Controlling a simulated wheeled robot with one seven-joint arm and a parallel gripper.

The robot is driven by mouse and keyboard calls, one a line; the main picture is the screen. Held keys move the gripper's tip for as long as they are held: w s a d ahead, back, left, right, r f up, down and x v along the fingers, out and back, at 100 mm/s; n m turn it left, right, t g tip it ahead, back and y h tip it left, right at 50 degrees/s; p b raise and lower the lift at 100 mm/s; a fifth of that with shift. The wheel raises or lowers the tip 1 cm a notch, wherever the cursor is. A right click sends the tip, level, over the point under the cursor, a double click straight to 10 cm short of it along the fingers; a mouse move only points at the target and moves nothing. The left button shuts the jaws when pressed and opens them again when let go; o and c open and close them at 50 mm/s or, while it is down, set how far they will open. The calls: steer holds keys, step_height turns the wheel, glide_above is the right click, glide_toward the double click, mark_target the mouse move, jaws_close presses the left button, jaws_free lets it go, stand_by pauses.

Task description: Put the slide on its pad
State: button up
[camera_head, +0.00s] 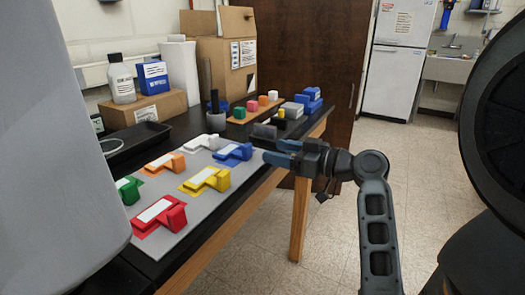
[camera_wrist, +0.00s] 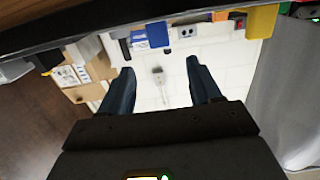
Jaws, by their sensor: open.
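Several coloured blocks, each with a flat tongue and a raised end, lie on a grey mat (camera_head: 168,225) on the bench: red (camera_head: 160,216), yellow (camera_head: 206,180), blue (camera_head: 234,153), orange (camera_head: 164,163), green (camera_head: 128,189) and white (camera_head: 200,143). Some have white strips on top. I cannot tell which thing is the slide or which spot is its pad. My gripper (camera_head: 274,153) is open and empty, just right of the blue block near the bench edge. In the wrist view its two fingers (camera_wrist: 160,66) stand apart with nothing between them.
A rack with small coloured cubes (camera_head: 256,107) and dark and blue boxes (camera_head: 308,100) stand at the bench's far end. Cardboard boxes (camera_head: 222,65), a bottle (camera_head: 121,78) and a black tray (camera_head: 135,138) line the back. The floor (camera_head: 300,240) right of the bench is clear.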

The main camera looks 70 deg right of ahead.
steer(key=shift+v, duration=1.1)
stand_by(0.8)
